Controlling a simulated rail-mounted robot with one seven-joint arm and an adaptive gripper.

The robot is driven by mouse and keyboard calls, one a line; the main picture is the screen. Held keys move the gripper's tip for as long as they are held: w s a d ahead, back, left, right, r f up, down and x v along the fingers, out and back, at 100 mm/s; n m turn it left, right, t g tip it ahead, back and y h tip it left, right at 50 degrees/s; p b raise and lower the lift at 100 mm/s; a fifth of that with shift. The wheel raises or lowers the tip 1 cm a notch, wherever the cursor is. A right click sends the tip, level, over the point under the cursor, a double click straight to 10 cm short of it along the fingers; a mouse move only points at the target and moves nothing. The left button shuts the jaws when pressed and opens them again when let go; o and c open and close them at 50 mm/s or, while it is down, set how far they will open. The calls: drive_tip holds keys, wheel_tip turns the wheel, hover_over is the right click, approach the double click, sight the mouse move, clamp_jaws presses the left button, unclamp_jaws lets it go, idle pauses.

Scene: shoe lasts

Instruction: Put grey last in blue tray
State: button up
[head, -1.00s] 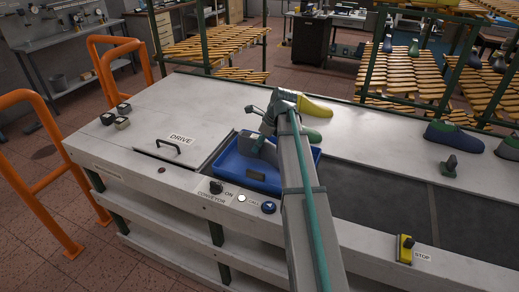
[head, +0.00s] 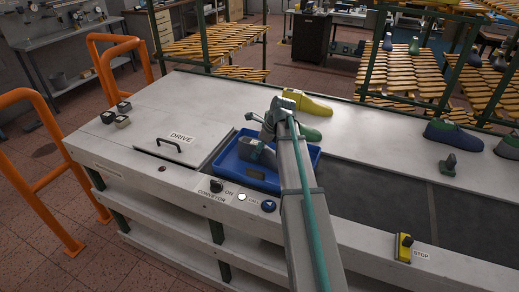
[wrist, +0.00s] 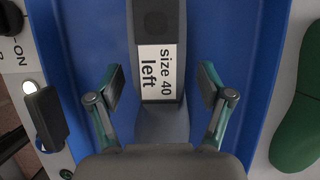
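The grey last (head: 262,155) is in the blue tray (head: 228,168) on the conveyor bench. In the wrist view the grey last (wrist: 159,20) carries a label reading "size 40 left", with the blue tray (wrist: 80,35) floor around it. My gripper (wrist: 161,87) is open, one finger on each side of the last with a visible gap at both. In the head view my arm hides the right part of the tray and my fingers are hard to make out.
A yellow last (head: 310,104) and a green last (head: 310,134) lie behind the tray. Blue lasts (head: 453,134) and a small dark green piece (head: 448,164) stand at the right. The hatch marked DRIVE (head: 186,145) is left. The dark belt (head: 385,190) looks clear.

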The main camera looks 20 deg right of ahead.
sight(271, 151)
drive_tip(key=b+v, duration=0.2)
drive_tip(key=v, duration=1)
drive_tip(key=shift+r, duration=0.1)
